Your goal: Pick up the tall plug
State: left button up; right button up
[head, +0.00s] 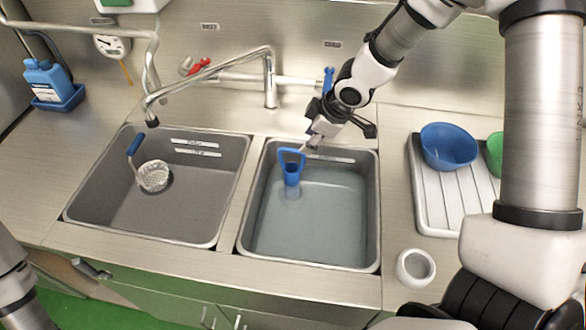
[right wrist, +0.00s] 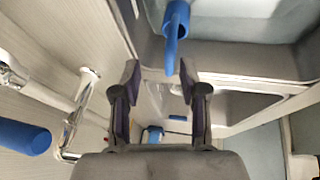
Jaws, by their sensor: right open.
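The tall plug (head: 291,172) is blue with a loop handle on top. It stands upright in the right sink (head: 262,245), its lower part under water. My right gripper (head: 311,146) is open over the back edge of that sink, just behind and to the right of the plug's handle. In the right wrist view the blue plug (right wrist: 176,22) shows beyond the open fingertips (right wrist: 160,72), not between them; I cannot tell the exact gap. Only a part of my left arm shows at the lower left, and its gripper is out of view.
The left sink (head: 205,215) holds a strainer (head: 153,177) with a blue handle. The faucet (head: 269,75) arches behind the sinks. A rack (head: 436,205) with a blue bowl (head: 447,146) stands at right. A white ring-shaped cup (head: 416,268) is near the front.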

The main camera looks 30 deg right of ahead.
aim_at(298, 150)
jog(key=x, duration=0.4)
jog(key=a+b+x, duration=0.1)
jog(key=x, duration=0.1)
jog(key=shift+s, duration=0.3)
jog(key=shift+w+f, duration=0.2)
jog(key=shift+w, duration=0.1)
jog(key=shift+s+a+r, duration=0.1)
jog(key=shift+s+r, duration=0.1)
jog(key=shift+c, duration=0.3)
jog(key=shift+s+r, duration=0.1)
jog(key=shift+s, duration=0.05)
grip_shut()
